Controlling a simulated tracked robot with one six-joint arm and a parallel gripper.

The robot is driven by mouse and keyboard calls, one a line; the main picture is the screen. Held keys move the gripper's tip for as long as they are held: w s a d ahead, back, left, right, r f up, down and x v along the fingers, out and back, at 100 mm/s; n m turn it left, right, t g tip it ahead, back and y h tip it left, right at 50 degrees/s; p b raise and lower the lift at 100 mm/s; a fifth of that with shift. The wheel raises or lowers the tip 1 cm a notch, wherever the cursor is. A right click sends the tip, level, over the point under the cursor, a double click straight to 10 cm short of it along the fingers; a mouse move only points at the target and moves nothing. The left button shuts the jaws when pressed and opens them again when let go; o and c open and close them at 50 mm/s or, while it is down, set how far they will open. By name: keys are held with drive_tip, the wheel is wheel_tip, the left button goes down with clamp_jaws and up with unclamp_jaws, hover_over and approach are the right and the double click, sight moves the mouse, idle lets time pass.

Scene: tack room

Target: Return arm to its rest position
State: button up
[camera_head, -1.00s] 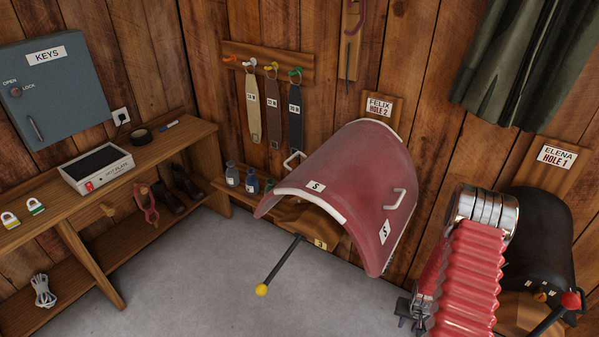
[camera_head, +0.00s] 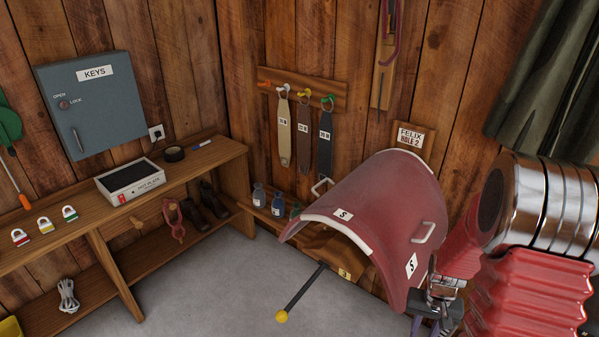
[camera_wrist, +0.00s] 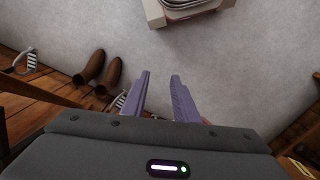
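My arm, with red ribbed sleeves and chrome bands, is folded at the lower right of the head view. My gripper (camera_wrist: 160,74) shows two purple fingers spread apart in the wrist view, with only grey floor between them. It is open and empty. In the head view the gripper (camera_head: 425,324) is small and partly cut off by the bottom edge, just below and right of the red saddle-shaped cover (camera_head: 385,205). I cannot tell whether it touches the cover.
A rod with a yellow ball (camera_head: 281,316) juts out below the cover. Brown boots (camera_wrist: 88,68) and a pale box (camera_wrist: 155,14) show in the wrist view. Grey floor (camera_head: 215,285) is open in the middle.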

drive_tip(key=s+a+r+n+t, duration=0.1)
drive_tip(key=s+a+r+t, duration=0.1)
drive_tip(key=a+r, duration=0.4)
drive_tip(key=s+a+r+n+t, duration=0.2)
drive_tip(key=s+a+r, duration=0.3)
drive_tip(key=r, duration=1)
drive_tip(key=s+a+r+n+t, duration=0.1)
drive_tip(key=s+a+r, duration=0.3)
drive_tip(key=a+r, duration=0.5)
drive_tip(key=shift+r+n+t, duration=0.4)
drive_tip(key=shift+r+t, duration=0.2)
drive_tip(key=shift+r, duration=0.25)
drive_tip(key=shift+s+a, duration=0.1)
